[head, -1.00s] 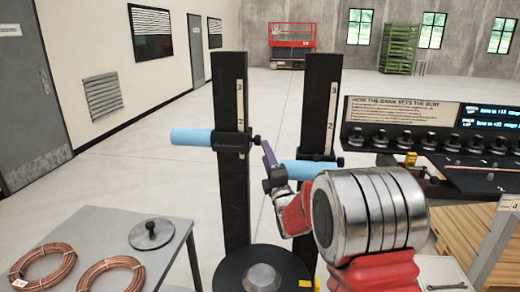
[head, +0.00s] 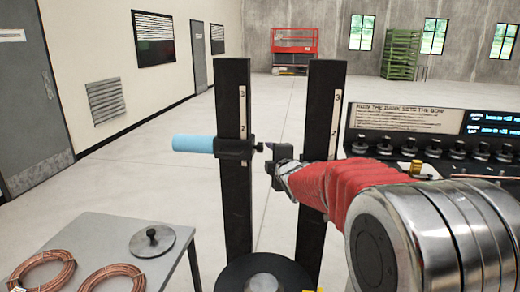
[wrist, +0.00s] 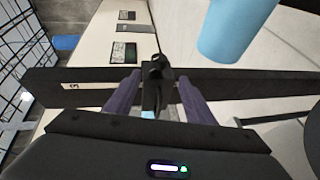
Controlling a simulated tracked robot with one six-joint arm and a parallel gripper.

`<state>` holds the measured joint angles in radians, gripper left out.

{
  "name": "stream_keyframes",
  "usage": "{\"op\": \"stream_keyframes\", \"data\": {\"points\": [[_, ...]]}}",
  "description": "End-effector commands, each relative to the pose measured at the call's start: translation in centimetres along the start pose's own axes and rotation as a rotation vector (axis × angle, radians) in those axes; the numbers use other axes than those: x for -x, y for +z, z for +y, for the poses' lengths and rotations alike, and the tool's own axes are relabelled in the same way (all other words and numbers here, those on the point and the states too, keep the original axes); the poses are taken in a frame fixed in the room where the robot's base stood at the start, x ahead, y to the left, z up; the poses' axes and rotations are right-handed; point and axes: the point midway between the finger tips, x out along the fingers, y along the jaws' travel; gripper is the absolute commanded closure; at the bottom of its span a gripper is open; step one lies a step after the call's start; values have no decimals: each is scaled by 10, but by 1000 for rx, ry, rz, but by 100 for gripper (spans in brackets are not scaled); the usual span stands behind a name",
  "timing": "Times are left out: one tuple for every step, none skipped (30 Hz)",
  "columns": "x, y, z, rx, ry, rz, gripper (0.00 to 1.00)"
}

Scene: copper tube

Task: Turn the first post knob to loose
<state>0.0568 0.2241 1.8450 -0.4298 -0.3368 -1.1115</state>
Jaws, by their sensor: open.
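Two black posts stand upright, the left post (head: 235,200) and the right post (head: 318,110). The left post has a black collar (head: 234,149) with a light blue cylinder (head: 195,144) on its left and a small dark knob (head: 259,147) on its right. My gripper (head: 270,157) is just right of this knob, pointing left at it. In the wrist view the purple fingers of my gripper (wrist: 158,92) are apart, and the dark knob (wrist: 157,66) shows between and beyond their tips, with the post running across behind. I see no contact.
A grey table (head: 100,235) with copper coils (head: 42,272) and a round black-knobbed disc (head: 152,241) stands at the left. A panel with several knobs (head: 430,147) is at the right. A round dark base (head: 235,275) lies below the posts.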

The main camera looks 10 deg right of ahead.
Motion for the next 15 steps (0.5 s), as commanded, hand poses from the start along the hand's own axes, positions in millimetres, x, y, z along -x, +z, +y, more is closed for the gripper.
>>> {"op": "stream_keyframes", "data": {"points": [[0, 0, 0, -1, 1, 1, 51], [0, 0, 0, -1, 1, 1, 51], [0, 0, 0, -1, 2, 1, 51], [0, 0, 0, -1, 2, 1, 51], [0, 0, 0, -1, 2, 1, 51], [0, 0, 0, 0, 2, 1, 51], [0, 0, 0, 0, 3, 2, 51], [0, -1, 0, 0, 3, 2, 51], [-1, -1, 0, 0, 3, 2, 51], [-2, -1, 0, 0, 3, 2, 51], [-3, -1, 0, 0, 3, 2, 51], [-4, -1, 1, 0, 3, 2, 51], [-6, -1, 1, 0, 4, 2, 51], [-8, -1, 1, 0, 4, 2, 51], [-11, -1, 0, 0, 3, 2, 51]]}}
